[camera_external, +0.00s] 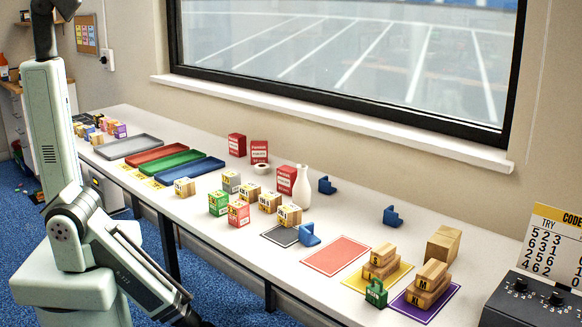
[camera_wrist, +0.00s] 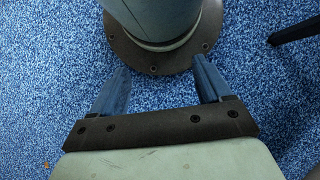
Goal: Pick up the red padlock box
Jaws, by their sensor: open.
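Several red boxes with white labels stand on the long white table in the external view. A red-and-white cube (camera_external: 238,213) sits nearer the front edge. The lettering is too small for me to tell which is the padlock box. My gripper (camera_wrist: 160,78) is open and empty in the wrist view, over the blue floor by my base, away from the table.
A white vase (camera_external: 303,186) stands close to the third red box. Wooden and green cubes (camera_external: 219,202) cluster in front of it. Grey, red, green and blue trays (camera_external: 190,167) lie to the left. Stacked wooden blocks (camera_external: 381,262) and mats are at the right. A window wall backs the table.

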